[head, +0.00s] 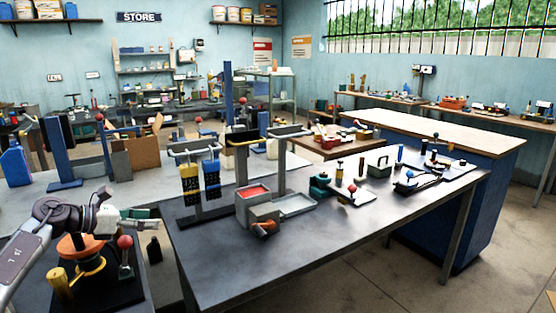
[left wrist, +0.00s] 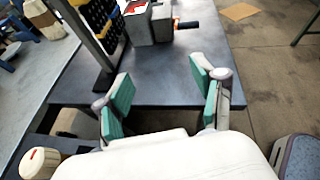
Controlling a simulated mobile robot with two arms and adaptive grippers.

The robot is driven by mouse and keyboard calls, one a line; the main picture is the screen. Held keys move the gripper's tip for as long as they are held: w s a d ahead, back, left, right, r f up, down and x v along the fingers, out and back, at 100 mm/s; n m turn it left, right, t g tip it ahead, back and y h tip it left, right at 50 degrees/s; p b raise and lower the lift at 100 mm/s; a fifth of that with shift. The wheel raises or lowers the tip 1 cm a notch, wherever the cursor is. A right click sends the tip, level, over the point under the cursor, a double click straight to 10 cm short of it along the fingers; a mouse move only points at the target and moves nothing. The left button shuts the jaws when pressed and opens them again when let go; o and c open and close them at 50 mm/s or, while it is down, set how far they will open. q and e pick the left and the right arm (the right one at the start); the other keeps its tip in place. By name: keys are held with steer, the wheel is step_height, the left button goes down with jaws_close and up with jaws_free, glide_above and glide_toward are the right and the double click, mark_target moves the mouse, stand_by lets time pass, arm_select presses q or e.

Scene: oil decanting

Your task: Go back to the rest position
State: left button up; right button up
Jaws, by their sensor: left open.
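My left gripper (head: 146,218) is at the lower left of the head view, just off the left end of the dark worktable (head: 225,268). In the left wrist view the left gripper (left wrist: 165,90) has its two green-padded fingers wide apart, with nothing between them. The dark tabletop (left wrist: 180,85) shows beyond and between the fingers. My right gripper is in neither view.
A grey box with red inside (head: 253,203), an orange-ended cylinder (head: 264,229) and a grey tray (head: 297,206) are on the worktable. A black stand (head: 125,291) with a red-knobbed lever (head: 125,257) is below my left arm. The worktable's front is clear.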

arm_select(q)
steer(key=s+d+f+n+t+y, duration=0.25)
steer(key=d+n+t, duration=0.25)
steer(key=d+n, duration=0.3)
steer(key=s+d+f+n+t+y, duration=0.15)
steer(key=d+f+n+t, duration=0.35)
steer(key=n, duration=0.6)
steer(key=s+a+f+n+g+y, duration=0.3)
steer(key=s+f+n+g+y, duration=0.4)
steer(key=s+f+n, duration=0.8)
steer(key=s+d+f+n+g, duration=0.1)
steer(key=s+f+n+g, duration=0.15)
steer(key=s, duration=0.65)
steer(key=s+d+f+n+g+h, duration=0.1)
steer(key=s+n+g, duration=0.2)
steer(key=s, duration=0.6)
steer(key=s+d+f+n+g, duration=0.1)
steer(key=s+f+n+g, duration=0.15)
steer(key=s, duration=0.65)
step_height(320, 180, down, 24)
steer(key=f+g, duration=0.1)
steer(key=g, duration=0.1)
steer(key=s+a+f+g, duration=0.1)
steer(key=s+a+f, duration=0.2)
steer(key=s+f, duration=1.3)
steer(key=shift+s+f, duration=0.35)
steer(key=shift+s, duration=0.35)
